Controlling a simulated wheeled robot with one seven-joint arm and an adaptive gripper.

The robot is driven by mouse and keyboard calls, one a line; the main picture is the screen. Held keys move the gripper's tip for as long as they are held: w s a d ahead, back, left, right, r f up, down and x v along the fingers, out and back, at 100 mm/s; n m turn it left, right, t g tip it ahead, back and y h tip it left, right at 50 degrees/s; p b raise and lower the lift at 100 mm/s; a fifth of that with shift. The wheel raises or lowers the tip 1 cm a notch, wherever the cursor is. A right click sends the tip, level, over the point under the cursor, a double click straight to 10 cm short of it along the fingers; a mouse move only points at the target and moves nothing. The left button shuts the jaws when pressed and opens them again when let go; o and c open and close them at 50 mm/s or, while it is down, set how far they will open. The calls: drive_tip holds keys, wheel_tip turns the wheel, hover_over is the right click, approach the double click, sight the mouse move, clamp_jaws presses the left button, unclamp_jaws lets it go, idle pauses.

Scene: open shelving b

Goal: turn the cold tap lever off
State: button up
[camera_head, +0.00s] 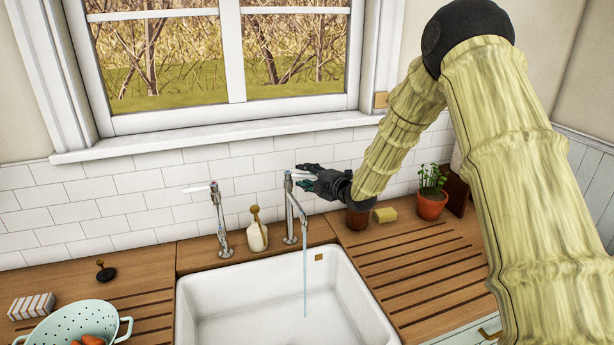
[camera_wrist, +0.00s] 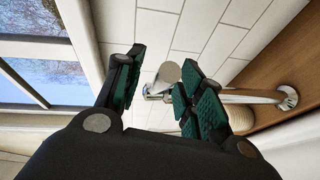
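The right tap (camera_head: 290,212) is a chrome pillar tap at the back right of the sink, with a stream of water (camera_head: 305,270) running from its spout. Its pale lever (camera_head: 300,175) points right, towards my gripper. My gripper (camera_head: 308,178) is at the top of this tap. In the wrist view my gripper (camera_wrist: 158,82) has its green-padded fingers apart, with the pale lever end (camera_wrist: 167,76) showing between them; contact cannot be told. The tap body (camera_wrist: 255,97) runs to the right there, partly hidden by the right finger. A similar left tap (camera_head: 221,222) shows no water.
The white sink (camera_head: 190,310) lies below the taps. A soap bottle (camera_head: 257,236) stands between them. A brown pot (camera_head: 357,218), yellow sponge (camera_head: 385,215) and potted plant (camera_head: 431,203) stand below my forearm. The tiled wall (camera_head: 130,205) and window sill (camera_head: 220,138) are close behind.

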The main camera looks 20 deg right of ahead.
drive_tip(key=shift+w+f, duration=0.3)
drive_tip(key=shift+w, duration=0.1)
drive_tip(key=c, duration=0.3)
drive_tip(key=shift+s+r, duration=0.3)
drive_tip(key=shift+s, duration=0.05)
clamp_jaws()
drive_tip(key=shift+w, duration=0.1)
drive_tip(key=shift+o, duration=1.5)
unclamp_jaws()
drive_tip(key=shift+d, duration=0.1)
drive_tip(key=v, duration=1.2)
